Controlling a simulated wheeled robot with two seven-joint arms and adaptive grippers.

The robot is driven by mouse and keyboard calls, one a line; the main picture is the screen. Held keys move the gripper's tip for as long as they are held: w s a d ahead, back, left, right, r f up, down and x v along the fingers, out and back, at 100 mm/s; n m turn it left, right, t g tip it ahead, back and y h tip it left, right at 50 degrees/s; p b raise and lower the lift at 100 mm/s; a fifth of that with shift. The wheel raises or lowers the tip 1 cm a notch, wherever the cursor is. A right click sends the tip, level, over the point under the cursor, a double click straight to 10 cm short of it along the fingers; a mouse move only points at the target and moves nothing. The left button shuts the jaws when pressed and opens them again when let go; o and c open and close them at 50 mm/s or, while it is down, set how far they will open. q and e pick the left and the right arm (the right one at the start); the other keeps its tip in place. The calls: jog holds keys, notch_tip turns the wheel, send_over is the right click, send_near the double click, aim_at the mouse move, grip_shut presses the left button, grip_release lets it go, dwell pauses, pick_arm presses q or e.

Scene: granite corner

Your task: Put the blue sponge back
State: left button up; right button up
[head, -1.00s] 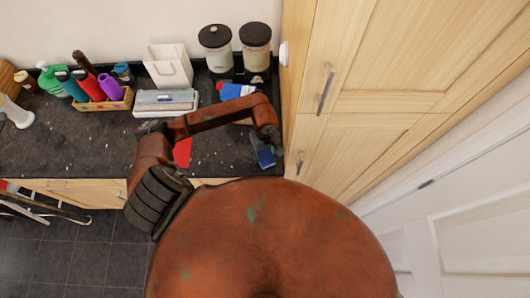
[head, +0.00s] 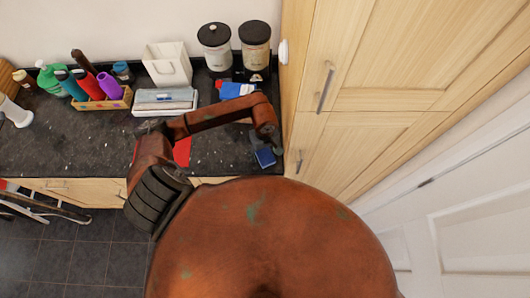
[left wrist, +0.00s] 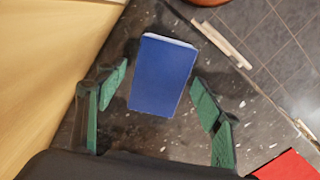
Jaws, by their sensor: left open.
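The blue sponge (head: 265,157) is on the dark counter at its right end, near the tall wooden cabinet. In the left wrist view the blue sponge (left wrist: 162,75) shows as a blue block with a pale edge along its far side. My left gripper (left wrist: 158,84) is open, its green fingers spread to either side of the sponge with gaps visible. In the head view my left gripper (head: 270,145) is at the sponge, its fingers mostly hidden by the wrist. My right gripper is not in view.
A red flat item (head: 182,152) lies left of the sponge. A blue, white and red item (head: 237,90) lies behind my arm. Two black-lidded jars (head: 255,47), a white container (head: 167,65) and a bottle box (head: 104,102) stand along the wall. The wooden cabinet (head: 350,140) bounds the right.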

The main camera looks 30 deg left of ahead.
aim_at(265, 154)
pick_arm(q)
jog(key=shift+r, duration=0.25)
notch_tip(265, 154, up, 12)
jog(key=b, duration=0.2)
jog(key=shift+b, duration=0.3)
jog(key=shift+f, duration=0.1)
